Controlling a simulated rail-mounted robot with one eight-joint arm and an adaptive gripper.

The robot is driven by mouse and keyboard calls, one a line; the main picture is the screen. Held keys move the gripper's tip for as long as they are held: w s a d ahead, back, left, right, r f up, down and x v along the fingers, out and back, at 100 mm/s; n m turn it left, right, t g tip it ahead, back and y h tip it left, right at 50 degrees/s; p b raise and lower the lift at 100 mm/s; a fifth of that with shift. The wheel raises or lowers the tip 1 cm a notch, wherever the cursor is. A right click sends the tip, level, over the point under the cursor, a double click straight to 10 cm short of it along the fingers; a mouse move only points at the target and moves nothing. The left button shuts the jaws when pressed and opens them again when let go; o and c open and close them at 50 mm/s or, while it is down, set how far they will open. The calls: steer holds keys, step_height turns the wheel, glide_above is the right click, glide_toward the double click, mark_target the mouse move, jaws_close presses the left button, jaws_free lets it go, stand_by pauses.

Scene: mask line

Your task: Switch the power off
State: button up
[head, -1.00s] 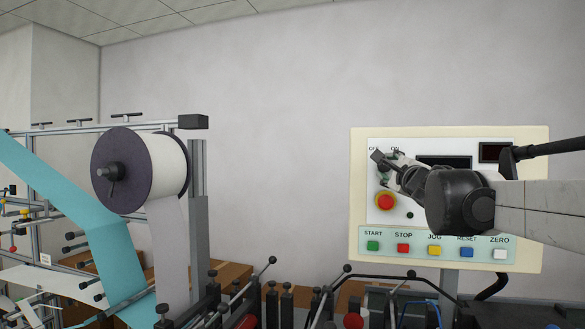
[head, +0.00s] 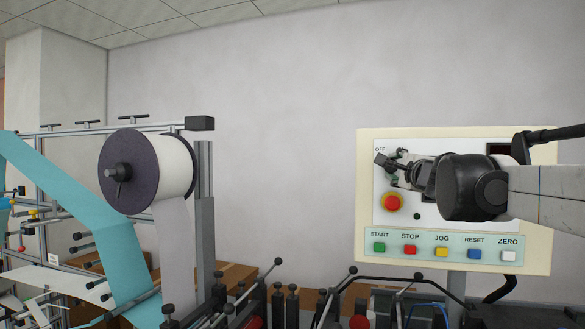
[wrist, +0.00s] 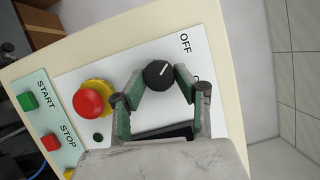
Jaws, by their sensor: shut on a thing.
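The black power knob (wrist: 157,76) sits on the white face of the control panel (head: 362,215), beside the OFF label (wrist: 185,43). Its white mark slants to the upper right in the wrist view, roughly toward OFF. A second label, mostly hidden by a finger, lies below OFF there. My gripper (wrist: 161,79) has its green-padded fingers on either side of the knob and is shut on it. In the head view my gripper (head: 392,167) is at the panel's upper left, hiding the knob and much of the panel face.
A red emergency button (wrist: 91,103) with a yellow collar is close to the knob. A row of START, STOP, JOG, RESET and ZERO buttons (head: 410,250) runs below. A white material roll (head: 165,170) and machine frame stand at left.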

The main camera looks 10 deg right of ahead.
steer(key=o, duration=1.2)
steer(key=shift+c, duration=0.2)
steer(key=s, duration=0.7)
steer(key=shift+s+a+f, duration=0.2)
steer(key=shift+a+f, duration=0.05)
steer(key=shift+a, duration=0.1)
steer(key=s+a+f+n+g+h+b, duration=0.1)
steer(key=s+f+n+g+b, duration=0.2)
steer(key=f, duration=0.7)
steer(key=s+a+f+n+g+h+b, duration=0.1)
steer(key=s+a+f+n+b, duration=0.15)
steer(key=s+f, duration=0.5)
steer(key=s+a+f+n+g+h+b, duration=0.1)
steer(key=s+f+n+g+h+b, duration=0.15)
steer(key=f, duration=0.85)
steer(key=s+a+f+n+g+y+b, duration=0.1)
steer(key=s+a+f+n, duration=0.3)
steer(key=f, duration=0.4)
steer(key=s+a+f+n+g+y+b, duration=0.1)
steer(key=s+a+f+n+g+y, duration=0.1)
steer(key=s+f, duration=0.4)
steer(key=s+a+f+n+g+y+b, duration=0.2)
steer(key=s+a+f+n, duration=0.3)
steer(key=f, duration=0.5)
steer(key=shift+a+f+n+y, duration=0.25)
steer(key=shift+a+n+y, duration=0.25)
steer(key=shift+n, duration=0.3)
